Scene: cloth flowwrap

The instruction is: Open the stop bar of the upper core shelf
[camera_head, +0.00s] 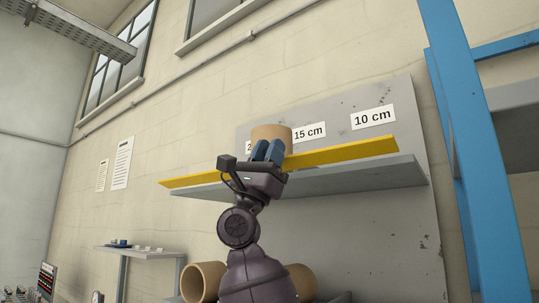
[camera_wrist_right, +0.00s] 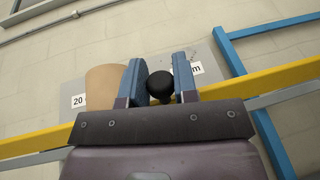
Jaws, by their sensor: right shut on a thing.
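The yellow stop bar (camera_head: 345,153) runs along the front of the grey upper shelf (camera_head: 350,180). In the head view it stands slightly above the shelf's front edge. My right gripper (camera_head: 267,150) is at the bar, left of its middle. In the right wrist view its blue fingers (camera_wrist_right: 160,70) are shut on a round black knob (camera_wrist_right: 160,86) in front of the yellow bar (camera_wrist_right: 265,82). A tan cardboard core (camera_head: 272,133) stands on the shelf behind the bar, just behind the fingers. The knob is hidden in the head view. My left gripper is not in view.
A grey back panel carries labels "15 cm" (camera_head: 309,132) and "10 cm" (camera_head: 373,118); a third is partly hidden. A blue post (camera_head: 490,170) stands at the right. Large cores (camera_head: 203,282) lie below the shelf. A small side shelf (camera_head: 140,253) is at lower left.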

